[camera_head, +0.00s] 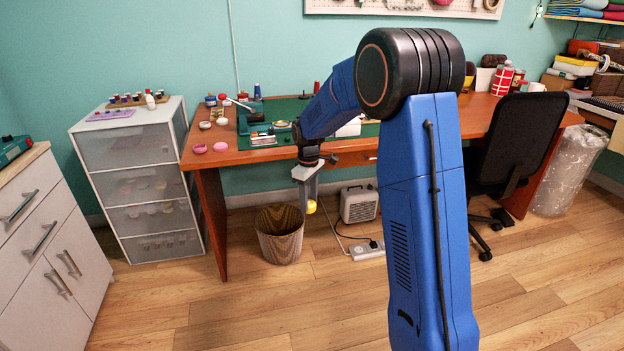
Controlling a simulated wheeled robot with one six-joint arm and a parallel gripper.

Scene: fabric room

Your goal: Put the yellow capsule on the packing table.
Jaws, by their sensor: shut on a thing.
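The yellow capsule (311,207) shows as a small round yellow shape at the tips of my gripper (309,197). My gripper points down and is shut on the capsule, holding it in the air. In the picture it hangs in front of the space under the wooden table (233,158), lower than the tabletop. No label shows whether this wooden table is the packing table. My blue arm hides part of its top.
A green mat (285,108) and sewing items cover much of the tabletop. A waste basket (280,234), a heater (359,205) and a power strip (367,250) stand below. A black chair (520,135) is at the right, a drawer unit (130,160) at the left. The front floor is clear.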

